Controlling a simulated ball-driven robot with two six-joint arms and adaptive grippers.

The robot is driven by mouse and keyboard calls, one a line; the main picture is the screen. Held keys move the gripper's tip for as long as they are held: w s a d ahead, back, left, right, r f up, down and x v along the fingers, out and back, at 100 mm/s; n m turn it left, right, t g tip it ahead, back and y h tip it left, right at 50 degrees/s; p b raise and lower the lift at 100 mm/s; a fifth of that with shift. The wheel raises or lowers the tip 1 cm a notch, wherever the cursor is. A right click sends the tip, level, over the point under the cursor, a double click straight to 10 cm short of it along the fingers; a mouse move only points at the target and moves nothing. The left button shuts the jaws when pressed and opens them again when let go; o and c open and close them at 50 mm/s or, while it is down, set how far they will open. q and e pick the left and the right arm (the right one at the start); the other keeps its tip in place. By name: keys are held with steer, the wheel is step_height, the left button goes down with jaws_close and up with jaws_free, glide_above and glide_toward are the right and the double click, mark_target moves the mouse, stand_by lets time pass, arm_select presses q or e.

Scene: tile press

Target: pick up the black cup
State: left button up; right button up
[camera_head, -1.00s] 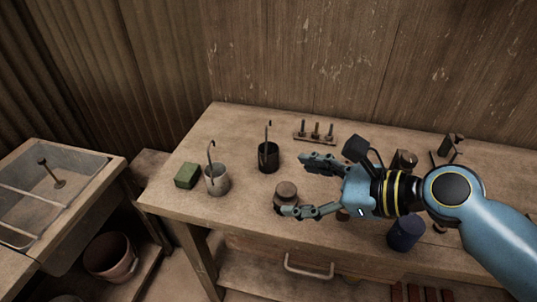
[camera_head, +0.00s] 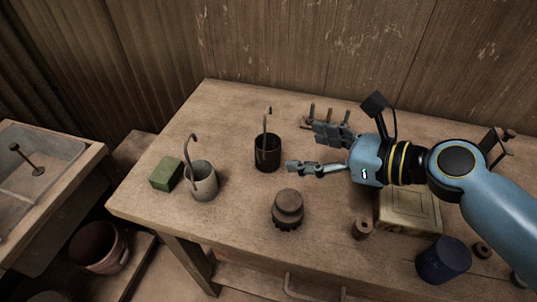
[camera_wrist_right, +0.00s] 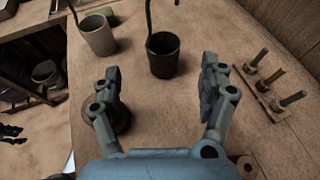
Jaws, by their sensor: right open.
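The black cup (camera_head: 267,158) stands upright on the wooden table, with a thin hooked rod rising from it. It also shows in the right wrist view (camera_wrist_right: 163,60), ahead of my fingers and between their lines. My right gripper (camera_head: 309,149) is open and empty, just to the right of the cup and apart from it. In the right wrist view the two fingers (camera_wrist_right: 163,85) are spread wide with bare table between them. My left gripper is not in view.
A grey cup (camera_head: 203,184) with a hooked rod and a green block (camera_head: 166,174) stand to the left. A dark round knobbed piece (camera_head: 288,208) stands in front. A rack with upright pegs (camera_wrist_right: 272,90) is close to my right finger.

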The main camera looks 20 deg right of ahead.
mark_target(278, 157)
step_height(278, 157, down, 3)
steer(key=shift+w+r+b, duration=0.1)
steer(key=shift+w+b, duration=0.05)
steer(key=shift+b, duration=0.8)
steer(key=shift+f+b, duration=0.7)
steer(key=shift+f, duration=0.1)
steer(key=x, duration=0.5)
steer(key=shift+w+a, duration=0.15)
steer(key=shift+w, duration=0.15)
steer(key=x, duration=0.5)
steer(key=shift+w, duration=0.2)
steer(key=shift+c, duration=0.2)
steer(key=c, duration=1.3)
